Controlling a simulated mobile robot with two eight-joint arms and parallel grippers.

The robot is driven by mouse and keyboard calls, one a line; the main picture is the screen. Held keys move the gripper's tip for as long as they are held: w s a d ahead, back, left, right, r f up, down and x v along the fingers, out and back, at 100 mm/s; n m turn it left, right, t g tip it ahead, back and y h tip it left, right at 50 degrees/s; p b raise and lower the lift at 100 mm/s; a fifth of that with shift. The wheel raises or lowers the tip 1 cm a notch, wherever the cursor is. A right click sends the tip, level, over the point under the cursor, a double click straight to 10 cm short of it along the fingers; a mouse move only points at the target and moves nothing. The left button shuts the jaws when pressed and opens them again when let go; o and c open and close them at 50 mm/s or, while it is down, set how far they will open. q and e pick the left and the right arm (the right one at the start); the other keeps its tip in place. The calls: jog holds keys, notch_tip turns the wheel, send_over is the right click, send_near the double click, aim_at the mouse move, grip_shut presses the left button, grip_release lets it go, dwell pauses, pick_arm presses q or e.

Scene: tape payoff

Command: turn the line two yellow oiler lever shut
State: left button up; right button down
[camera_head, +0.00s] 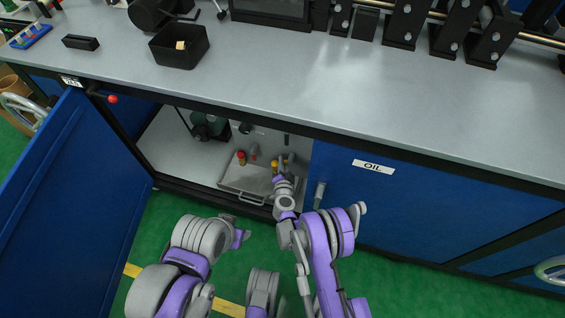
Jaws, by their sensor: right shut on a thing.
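The cabinet under the bench is open, and a metal tray (245,180) sits inside it. A small yellow part (275,166), which looks like the line two oiler lever, stands at the tray's right side. My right gripper (285,164) reaches into the cabinet from below and is shut at this yellow part; its fingers hide some of it. The lever's exact angle is too small to tell. A red-topped part (241,157) and a grey part (253,152) stand to its left. My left gripper (240,232) is low, outside the cabinet; its jaws are not clear.
The blue door (60,200) stands open at the left. A closed blue panel labelled OIL (373,166) is right of the opening. A dark green round device (208,127) is inside at the back left. The bench top (300,80) carries a black bin (180,48).

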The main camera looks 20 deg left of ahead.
jog(key=n+h, duration=0.1)
jog(key=d+n, duration=0.1)
jog(key=n, duration=0.1)
jog(key=shift+f+g+h, duration=0.3)
jog(key=shift+f+h, duration=0.1)
jog(key=shift+d+f+n+h, duration=0.1)
jog(key=shift+d+n+h, duration=0.45)
jog(key=shift+n, duration=0.35)
jog(key=shift+d+f+n+h, duration=0.1)
jog(key=shift+d+n+h, duration=0.2)
jog(key=shift+n+h, duration=0.5)
jog(key=c, duration=0.8)
grip_release()
jog(key=shift+s, duration=0.1)
jog(key=p+v, duration=0.2)
jog(key=v, duration=0.8)
jog(key=shift+s+r, duration=0.25)
jog(key=shift+r, duration=0.05)
